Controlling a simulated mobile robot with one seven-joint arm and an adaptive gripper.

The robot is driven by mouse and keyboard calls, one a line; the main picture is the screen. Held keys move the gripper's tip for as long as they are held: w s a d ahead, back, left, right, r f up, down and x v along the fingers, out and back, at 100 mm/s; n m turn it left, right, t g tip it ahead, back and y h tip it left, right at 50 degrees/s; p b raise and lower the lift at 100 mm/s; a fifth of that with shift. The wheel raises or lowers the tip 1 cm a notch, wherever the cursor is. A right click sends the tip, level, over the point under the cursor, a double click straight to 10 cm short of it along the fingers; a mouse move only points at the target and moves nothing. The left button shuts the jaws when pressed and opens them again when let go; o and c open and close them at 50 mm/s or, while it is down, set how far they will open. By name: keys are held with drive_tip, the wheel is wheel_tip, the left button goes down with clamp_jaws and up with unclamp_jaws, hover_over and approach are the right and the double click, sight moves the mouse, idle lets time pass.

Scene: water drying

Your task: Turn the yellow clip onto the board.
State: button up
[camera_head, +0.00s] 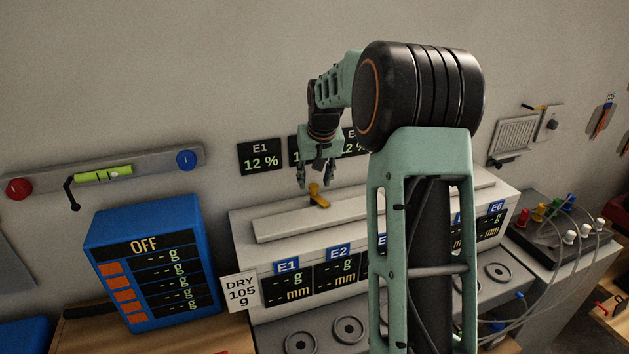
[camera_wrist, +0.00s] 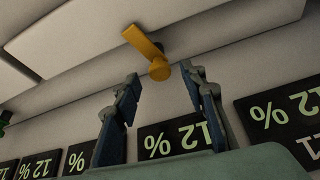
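The yellow clip (camera_head: 319,198) is at the back edge of the long pale board (camera_head: 280,228) on top of the white meter unit. In the wrist view the clip (camera_wrist: 145,45) has a round knob and a flat arm. Its arm overlaps the board (camera_wrist: 215,22) in the picture; I cannot tell whether it touches. My gripper (camera_head: 315,179) is just above the clip, fingers pointing down. In the wrist view my gripper (camera_wrist: 160,78) has its two fingers apart, with the knob near the gap between their tips. Nothing is held.
The wall with dark "12 %" displays (camera_head: 261,156) is close behind my gripper. A blue "OFF" scale box (camera_head: 145,262) stands at the left. A dark box with coloured knobs (camera_head: 558,232) is at the right.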

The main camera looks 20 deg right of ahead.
drive_tip(key=shift+x, duration=0.8)
drive_tip(key=shift+c, duration=0.7)
clamp_jaws()
drive_tip(key=shift+a+m+h+b, duration=0.2)
drive_tip(key=shift+m+h+b, duration=0.1)
drive_tip(key=shift+m, duration=0.4)
drive_tip(key=shift+m+h, duration=0.3)
drive_tip(key=shift+m, duration=0.6)
drive_tip(key=shift+o, duration=0.7)
unclamp_jaws()
